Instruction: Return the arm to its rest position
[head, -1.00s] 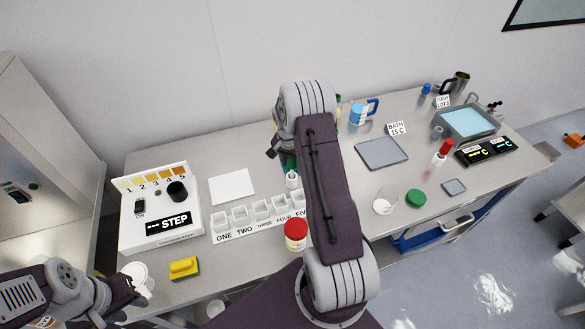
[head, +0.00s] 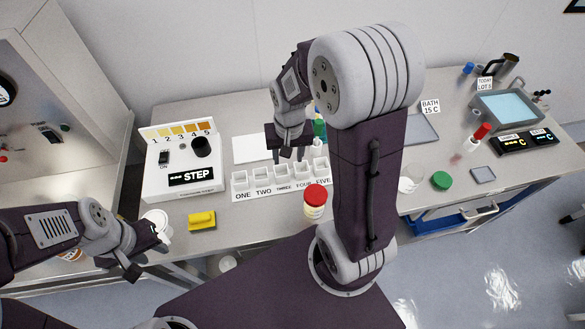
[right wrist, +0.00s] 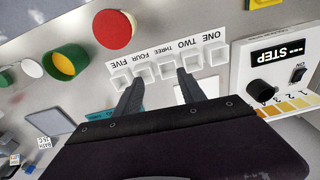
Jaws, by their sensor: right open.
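My right arm (head: 365,170) rises in front of the bench in the head view, elbow high and forearm bent away to the left. My right gripper (head: 290,157) points down over the back of the row of white numbered cups. In the right wrist view its two fingers (right wrist: 157,88) are apart with nothing between them. My left gripper (head: 143,258) is at the bench's front left, close to a white cup (head: 157,223); whether its jaws are open or touch the cup is unclear.
Close to my right arm stand the numbered cup rack (head: 270,190) and a red-capped jar (head: 315,203). The STEP device (head: 180,165) and yellow block (head: 202,220) are to the left.

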